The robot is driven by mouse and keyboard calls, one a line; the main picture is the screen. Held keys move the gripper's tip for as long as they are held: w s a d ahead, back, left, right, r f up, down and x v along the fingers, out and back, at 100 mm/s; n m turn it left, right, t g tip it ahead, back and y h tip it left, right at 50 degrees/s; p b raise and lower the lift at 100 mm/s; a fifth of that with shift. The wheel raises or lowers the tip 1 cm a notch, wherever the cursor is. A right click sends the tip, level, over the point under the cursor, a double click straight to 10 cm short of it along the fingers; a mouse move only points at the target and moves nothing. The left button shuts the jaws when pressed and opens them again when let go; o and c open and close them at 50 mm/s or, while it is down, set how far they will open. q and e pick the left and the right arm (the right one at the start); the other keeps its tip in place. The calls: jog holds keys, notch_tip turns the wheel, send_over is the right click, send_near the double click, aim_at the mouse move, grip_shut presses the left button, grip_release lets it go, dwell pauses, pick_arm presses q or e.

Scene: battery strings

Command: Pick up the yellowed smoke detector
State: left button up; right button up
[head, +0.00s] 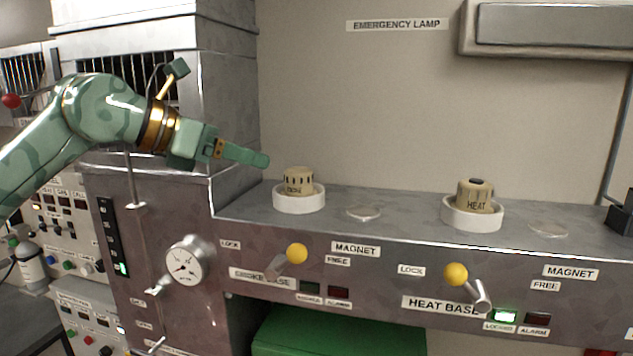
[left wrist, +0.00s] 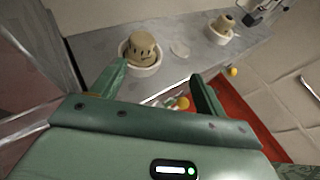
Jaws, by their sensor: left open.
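The yellowed smoke detector (head: 299,180) is a tan, slotted cap seated upright in a white ring base (head: 299,203) on the grey ledge. My left gripper (head: 262,160) is open and empty, its tips just left of the detector and slightly above it. In the left wrist view the detector (left wrist: 141,46) lies beyond the fingertips, nearer the left finger, not between them. The left gripper (left wrist: 159,71) shows spread fingers there. My right gripper is not in view.
A similar tan HEAT detector (head: 475,196) sits in a second white base to the right. Yellow-knobbed levers stand on the front panel at SMOKE BASE (head: 297,253) and HEAT BASE (head: 456,273). The heat LOCKED light (head: 505,316) glows green. A metal cabinet (head: 227,90) rises behind the left arm.

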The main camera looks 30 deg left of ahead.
pick_arm(q)
jog(key=a+n+y, duration=0.1)
jog(key=a, duration=0.1)
jog(key=p, duration=0.3)
send_near(294, 170)
jog(key=x, duration=0.5)
jog(key=shift+d+f, duration=0.15)
jog(key=shift+w+d+f, duration=0.1)
jog(key=shift+w+f, duration=0.05)
jog(key=shift+w, duration=0.1)
jog(key=p+x, duration=0.3)
jog(key=x, duration=0.2)
jog(key=shift+w, duration=0.1)
jog(key=shift+w+f, duration=0.1)
jog(key=shift+s, duration=0.2)
jog(key=c, duration=1.1)
jog(key=shift+w, duration=0.1)
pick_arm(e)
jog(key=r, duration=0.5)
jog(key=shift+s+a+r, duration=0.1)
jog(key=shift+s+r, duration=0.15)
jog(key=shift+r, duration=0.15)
